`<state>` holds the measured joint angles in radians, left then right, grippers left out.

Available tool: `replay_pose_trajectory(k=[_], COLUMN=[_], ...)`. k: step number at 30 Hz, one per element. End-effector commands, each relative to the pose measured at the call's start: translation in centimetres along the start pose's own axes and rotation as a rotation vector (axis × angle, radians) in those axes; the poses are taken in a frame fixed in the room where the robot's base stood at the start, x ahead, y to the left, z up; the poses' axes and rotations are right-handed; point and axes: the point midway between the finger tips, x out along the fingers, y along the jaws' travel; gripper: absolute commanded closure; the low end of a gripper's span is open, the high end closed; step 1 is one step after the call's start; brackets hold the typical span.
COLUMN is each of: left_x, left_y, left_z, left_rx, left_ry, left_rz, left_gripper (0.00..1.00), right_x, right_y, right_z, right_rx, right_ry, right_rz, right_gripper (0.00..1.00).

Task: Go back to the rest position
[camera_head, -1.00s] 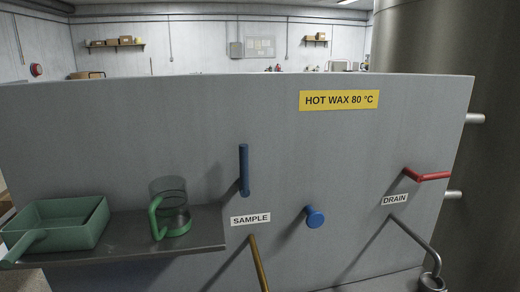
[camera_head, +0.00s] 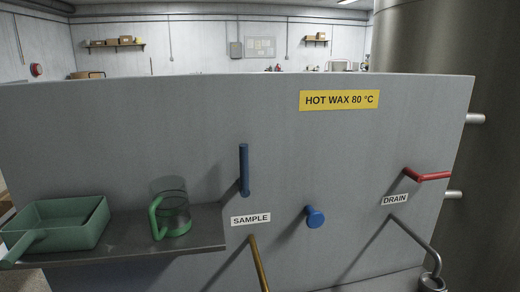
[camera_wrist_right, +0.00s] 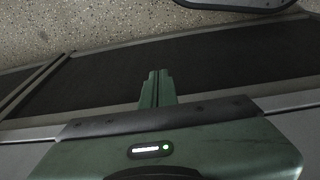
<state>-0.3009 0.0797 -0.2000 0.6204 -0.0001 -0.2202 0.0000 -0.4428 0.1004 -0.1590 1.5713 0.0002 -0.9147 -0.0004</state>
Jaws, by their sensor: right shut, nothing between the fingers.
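My right gripper (camera_wrist_right: 157,88) shows in the right wrist view with its two green fingers together and nothing between them. It is over a dark flat surface, away from the panel's objects. My left gripper is in neither view. In the head view a glass jug with a green handle (camera_head: 158,217) stands upright on a grey shelf (camera_head: 140,245). A green scoop-like tray with a handle (camera_head: 62,218) sits to its left on the same shelf. No gripper touches them.
A drain pipe (camera_head: 415,236) and large metal tank (camera_head: 440,60) are at right.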

Motion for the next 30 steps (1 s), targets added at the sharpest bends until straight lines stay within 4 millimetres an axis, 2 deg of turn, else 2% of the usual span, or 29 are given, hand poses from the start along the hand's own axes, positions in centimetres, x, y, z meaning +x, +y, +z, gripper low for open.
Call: replay_pose_trajectory(k=[1,6,9,12,15,20,30], left_x=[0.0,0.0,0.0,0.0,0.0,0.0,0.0], left_y=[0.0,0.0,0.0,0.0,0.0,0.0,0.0], left_z=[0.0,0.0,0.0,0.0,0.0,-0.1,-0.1], left_rx=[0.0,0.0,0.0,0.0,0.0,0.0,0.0], left_ry=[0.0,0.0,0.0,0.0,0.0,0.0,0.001], left_rz=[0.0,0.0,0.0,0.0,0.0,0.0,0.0], left_gripper=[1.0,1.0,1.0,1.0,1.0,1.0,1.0], right_x=[2.3,8.4,10.6,11.9,12.5,12.8,12.8], right_y=[-0.1,-0.5,-0.5,-0.6,-0.6,-0.5,-0.5], right_z=[1.9,8.7,12.9,16.3,18.7,20.4,20.5], right_rx=[-0.002,-0.012,-0.017,-0.021,-0.024,-0.027,-0.027], right_ry=[-0.021,-0.062,-0.082,-0.097,-0.106,-0.112,-0.112], right_rz=[-0.001,-0.006,-0.008,-0.009,-0.009,-0.01,-0.01], right_gripper=[1.0,1.0,1.0,1.0,1.0,1.0,1.0])
